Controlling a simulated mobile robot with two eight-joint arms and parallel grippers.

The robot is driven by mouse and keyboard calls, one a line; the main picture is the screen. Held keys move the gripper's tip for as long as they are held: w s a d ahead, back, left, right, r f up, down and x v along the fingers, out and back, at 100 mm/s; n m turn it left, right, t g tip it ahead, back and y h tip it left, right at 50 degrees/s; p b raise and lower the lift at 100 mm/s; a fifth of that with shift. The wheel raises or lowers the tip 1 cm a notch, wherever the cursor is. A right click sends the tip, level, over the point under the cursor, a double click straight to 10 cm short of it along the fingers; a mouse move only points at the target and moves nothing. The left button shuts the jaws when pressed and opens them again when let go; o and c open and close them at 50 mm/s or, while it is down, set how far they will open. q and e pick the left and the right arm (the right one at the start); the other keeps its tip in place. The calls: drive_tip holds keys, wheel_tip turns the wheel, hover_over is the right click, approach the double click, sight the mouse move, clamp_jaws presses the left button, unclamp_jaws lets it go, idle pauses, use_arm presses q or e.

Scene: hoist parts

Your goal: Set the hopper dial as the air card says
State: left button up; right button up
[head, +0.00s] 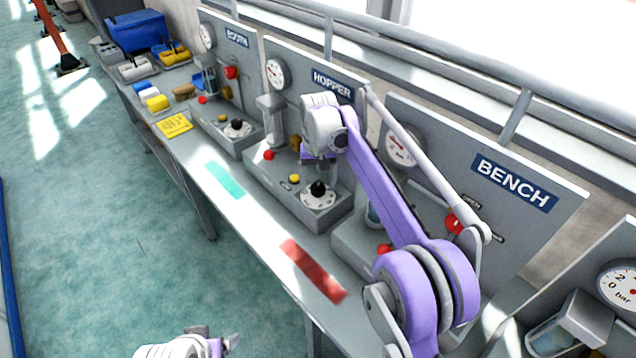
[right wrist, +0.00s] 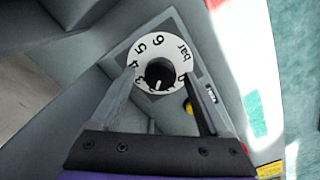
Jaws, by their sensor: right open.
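The hopper dial (head: 320,200) is a white numbered ring with a black knob (head: 318,187), on the grey base before the HOPPER panel (head: 333,85). In the right wrist view, the dial (right wrist: 145,42) shows "bar" and figures, and the knob (right wrist: 159,70) has a white mark towards the gripper, near the 3. My right gripper (right wrist: 158,80) is open, its fingers on either side of the knob with gaps; contact is not visible. The yellow air card (head: 174,125) lies on the bench, its writing too small to read. My left gripper (head: 226,344) is at the bottom edge, partly cut off.
The BOOTH unit (head: 228,131) stands left of the hopper and the BENCH panel (head: 487,190) right. A yellow button (head: 294,178) and red knob (head: 269,155) sit near the dial. Green (head: 225,179) and red (head: 313,271) strips mark the bench's front.

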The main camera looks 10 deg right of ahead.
clamp_jaws()
drive_tip(key=shift+n, duration=0.3)
drive_tip(key=n+p, duration=0.1)
drive_tip(key=n, duration=0.2)
drive_tip(key=shift+r, duration=0.1)
drive_tip(key=shift+n+p, duration=0.6)
drive_tip(key=shift+n, duration=1.5)
unclamp_jaws()
